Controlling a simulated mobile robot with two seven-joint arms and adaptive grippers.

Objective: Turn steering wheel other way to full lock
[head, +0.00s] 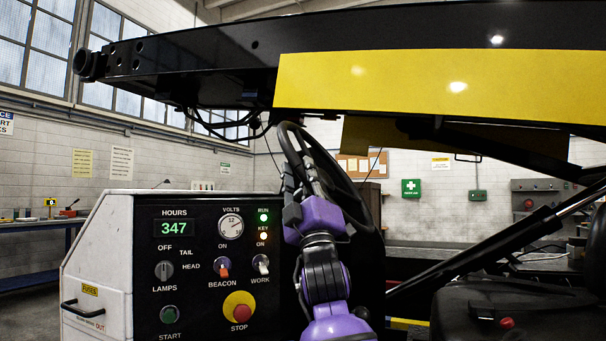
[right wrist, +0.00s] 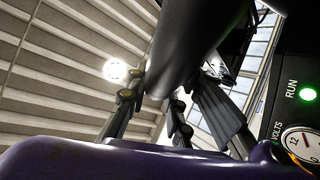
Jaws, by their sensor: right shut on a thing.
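The black steering wheel (head: 352,180) stands tilted just right of the control panel in the head view. My right gripper (head: 300,175) reaches up from below and is shut on the left side of the wheel's rim. In the right wrist view, the dark rim (right wrist: 185,45) passes close in front, between the fingers of my right gripper (right wrist: 175,105). My purple wrist and arm hide the lower left part of the wheel. My left gripper is not in view.
The control panel (head: 195,215) with switches, gauge and red stop button (head: 240,311) stands close left of my right arm. A black and yellow boom (head: 430,85) crosses above the wheel. A dark seat or cover (head: 480,305) is at lower right.

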